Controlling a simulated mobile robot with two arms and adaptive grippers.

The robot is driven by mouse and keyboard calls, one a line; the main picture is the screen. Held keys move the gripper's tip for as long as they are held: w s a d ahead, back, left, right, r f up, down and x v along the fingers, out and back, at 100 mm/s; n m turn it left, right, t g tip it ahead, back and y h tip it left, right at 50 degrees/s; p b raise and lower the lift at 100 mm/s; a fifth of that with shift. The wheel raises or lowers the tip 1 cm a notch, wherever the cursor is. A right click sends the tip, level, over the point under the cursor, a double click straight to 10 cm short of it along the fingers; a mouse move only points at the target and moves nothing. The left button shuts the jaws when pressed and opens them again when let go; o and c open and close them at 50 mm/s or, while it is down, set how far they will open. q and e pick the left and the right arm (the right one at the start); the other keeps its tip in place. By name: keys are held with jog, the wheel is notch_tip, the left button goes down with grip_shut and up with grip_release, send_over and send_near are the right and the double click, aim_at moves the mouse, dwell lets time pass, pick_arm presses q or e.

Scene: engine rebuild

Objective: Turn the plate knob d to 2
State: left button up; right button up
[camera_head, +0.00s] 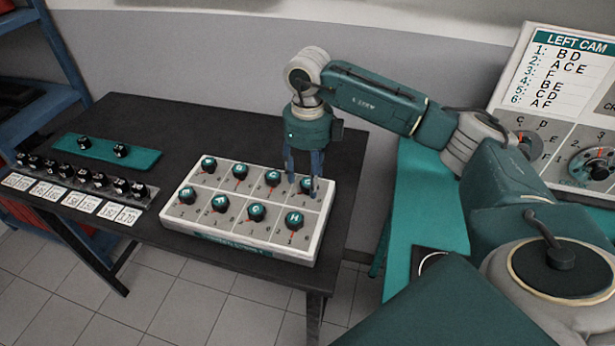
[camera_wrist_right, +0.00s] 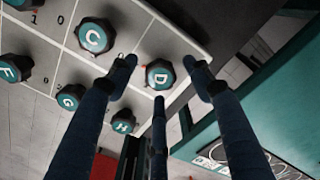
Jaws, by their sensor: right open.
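The grey-white knob plate (camera_head: 263,251) lies on the black table with two rows of dark knobs with teal lettered caps. Knob d (camera_head: 307,185) is at the far right of its back row, partly hidden by my right gripper (camera_head: 303,184). In the right wrist view knob d (camera_wrist_right: 160,75) shows its letter D between the fingers of the right gripper (camera_wrist_right: 160,82). The fingers are spread around knob d with gaps visible at its sides; I cannot tell any contact. Its pointer setting cannot be read. My left gripper is not in view.
Knob C (camera_wrist_right: 95,37) is beside knob d, and knob H (camera_head: 294,220) is in front of it. A row of small black knobs with white cards (camera_head: 75,199) and a teal strip (camera_head: 103,152) are at left. A LEFT CAM board (camera_head: 566,72) stands at right.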

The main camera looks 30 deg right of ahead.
aim_at(307, 182)
notch_tip(307, 182, up, 12)
jog(key=shift+f, duration=0.25)
jog(key=shift+f, duration=0.1)
dwell(0.5)
